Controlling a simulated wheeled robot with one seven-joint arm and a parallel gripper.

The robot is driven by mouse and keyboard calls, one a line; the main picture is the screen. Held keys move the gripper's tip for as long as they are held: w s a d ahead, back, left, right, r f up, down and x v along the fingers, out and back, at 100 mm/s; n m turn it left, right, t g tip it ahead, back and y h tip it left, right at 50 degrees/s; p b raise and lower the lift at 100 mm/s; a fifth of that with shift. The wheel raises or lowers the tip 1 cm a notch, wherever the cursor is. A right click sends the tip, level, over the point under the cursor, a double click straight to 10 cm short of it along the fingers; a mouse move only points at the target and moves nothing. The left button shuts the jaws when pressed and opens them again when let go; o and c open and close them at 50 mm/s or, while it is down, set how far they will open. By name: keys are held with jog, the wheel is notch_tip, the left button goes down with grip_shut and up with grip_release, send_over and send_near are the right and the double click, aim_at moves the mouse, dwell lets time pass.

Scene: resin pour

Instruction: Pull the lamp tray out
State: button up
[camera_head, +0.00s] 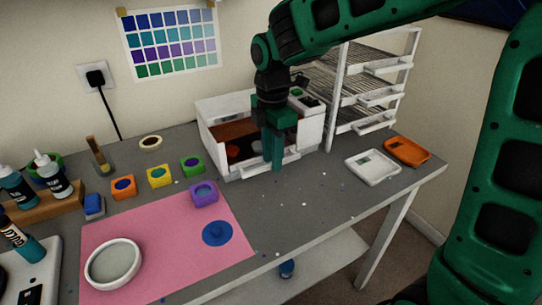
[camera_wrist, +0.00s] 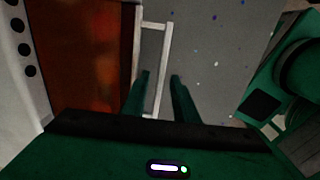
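The white lamp box (camera_head: 312,132) stands at the back of the grey table, with an orange-brown interior in which a reddish round shape shows. The lamp tray's white handle (camera_head: 252,172) sticks out low at the box's front; the handle also shows in the wrist view (camera_wrist: 166,50) as a narrow white frame beside an orange-brown surface. My gripper (camera_head: 273,168) points down in front of the box. In the wrist view, my gripper (camera_wrist: 161,76) is open, with one finger on each side of the handle's outer bar. Whether the fingers touch the bar is unclear.
A white wire rack (camera_head: 372,100) stands right of the box. A white tray (camera_head: 372,168) and an orange tray (camera_head: 407,151) lie at the right. Table in front of the box is mostly clear.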

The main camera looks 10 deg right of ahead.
jog(key=shift+f, duration=0.1)
grip_shut()
jog(key=shift+w, duration=0.1)
dwell(1.3)
